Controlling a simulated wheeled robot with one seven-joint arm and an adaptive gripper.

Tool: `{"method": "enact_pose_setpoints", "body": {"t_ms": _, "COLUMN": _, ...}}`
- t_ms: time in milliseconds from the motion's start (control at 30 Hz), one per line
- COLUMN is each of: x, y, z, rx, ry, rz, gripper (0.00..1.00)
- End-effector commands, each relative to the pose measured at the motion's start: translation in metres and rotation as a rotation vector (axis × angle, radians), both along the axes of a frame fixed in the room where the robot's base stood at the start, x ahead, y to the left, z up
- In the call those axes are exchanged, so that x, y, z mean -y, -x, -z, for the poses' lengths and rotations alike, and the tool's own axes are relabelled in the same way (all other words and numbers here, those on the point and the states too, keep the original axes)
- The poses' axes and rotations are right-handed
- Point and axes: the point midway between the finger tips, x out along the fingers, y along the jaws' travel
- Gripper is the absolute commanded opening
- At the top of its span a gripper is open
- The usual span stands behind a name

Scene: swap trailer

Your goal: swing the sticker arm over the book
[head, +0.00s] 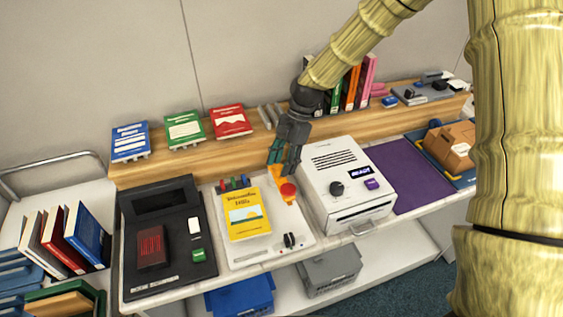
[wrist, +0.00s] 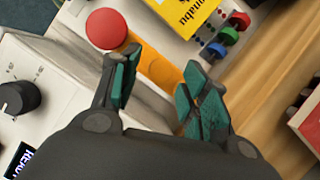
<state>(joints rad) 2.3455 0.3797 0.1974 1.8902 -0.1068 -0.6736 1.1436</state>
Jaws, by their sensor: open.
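The sticker arm is an orange bar with a red round knob (head: 288,190) at its near end, on the right side of a white board. In the head view it stands to the right of the yellow book (head: 244,214), not over it. The book lies flat on the white board (head: 283,257). My gripper (head: 283,164) is just above the far part of the orange arm. In the wrist view the orange arm (wrist: 158,69) passes between the open fingers (wrist: 163,92), and the red knob (wrist: 106,28) lies beyond the left finger. I cannot tell whether the fingers touch it.
A white machine (head: 345,190) with a dark knob stands close to the right of my gripper. A black device (head: 165,277) is left of the board. Red, blue and green pegs (head: 232,183) stand behind the book. A wooden shelf (head: 180,158) with books runs along the back.

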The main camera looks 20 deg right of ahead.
Motion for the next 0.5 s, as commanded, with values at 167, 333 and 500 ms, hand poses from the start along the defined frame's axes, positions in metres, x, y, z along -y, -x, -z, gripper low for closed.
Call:
{"method": "enact_pose_setpoints", "body": {"t_ms": 167, "x": -0.0029, "y": 0.0015, "z": 0.0066, "rx": 0.0, "ry": -0.001, "rz": -0.001, "gripper": 0.45}}
{"method": "enact_pose_setpoints", "body": {"t_ms": 333, "x": -0.0034, "y": 0.0015, "z": 0.0079, "rx": 0.0, "ry": 0.0, "rz": -0.001, "gripper": 0.45}}
{"method": "enact_pose_setpoints", "body": {"t_ms": 500, "x": -0.0032, "y": 0.0016, "z": 0.0078, "rx": 0.0, "ry": 0.0, "rz": -0.001, "gripper": 0.36}}
